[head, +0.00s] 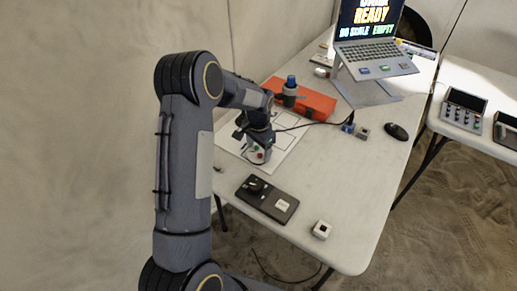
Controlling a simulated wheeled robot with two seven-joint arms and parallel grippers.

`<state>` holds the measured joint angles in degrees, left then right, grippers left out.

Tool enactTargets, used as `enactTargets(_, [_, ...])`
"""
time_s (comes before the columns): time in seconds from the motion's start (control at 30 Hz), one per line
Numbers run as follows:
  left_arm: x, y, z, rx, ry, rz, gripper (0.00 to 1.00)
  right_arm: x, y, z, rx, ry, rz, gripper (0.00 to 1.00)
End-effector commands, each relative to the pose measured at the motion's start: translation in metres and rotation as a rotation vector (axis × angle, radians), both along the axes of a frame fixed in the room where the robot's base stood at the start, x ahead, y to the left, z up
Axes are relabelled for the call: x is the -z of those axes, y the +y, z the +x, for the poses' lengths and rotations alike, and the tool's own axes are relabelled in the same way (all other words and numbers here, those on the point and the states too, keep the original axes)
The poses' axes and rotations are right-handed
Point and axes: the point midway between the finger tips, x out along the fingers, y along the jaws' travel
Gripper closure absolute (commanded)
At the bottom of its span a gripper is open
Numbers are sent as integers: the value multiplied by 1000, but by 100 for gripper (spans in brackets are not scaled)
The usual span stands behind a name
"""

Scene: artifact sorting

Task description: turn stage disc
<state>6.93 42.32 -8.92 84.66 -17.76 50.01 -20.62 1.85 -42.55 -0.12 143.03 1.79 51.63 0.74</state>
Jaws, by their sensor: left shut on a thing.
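My left gripper (258,143) reaches down over the white sheet on the table and is shut on a small pale thing (258,156) with red and green spots. The gripper hides most of this thing, so I cannot tell if it is the stage disc. A dark flat box (270,203) with a round black knob (255,184) and a pale square lies nearer to me, apart from the gripper. My right gripper is not in view.
The white table (345,215) holds a red case (316,104), a dark bottle with a blue cap (290,90), a laptop (375,70) on a stand, a black mouse (397,131) and a small white cube (322,230). The table's right front is mostly clear.

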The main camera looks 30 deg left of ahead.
Motion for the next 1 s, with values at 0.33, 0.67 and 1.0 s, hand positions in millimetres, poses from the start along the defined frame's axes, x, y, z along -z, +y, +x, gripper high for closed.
enactTargets(0.33, [0,0,0,26,0,0,55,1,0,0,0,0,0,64])
enactTargets(0.67, [0,0,0,26,0,0,31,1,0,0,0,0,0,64])
enactTargets(1.0, [0,0,0,25,0,0,10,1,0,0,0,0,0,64])
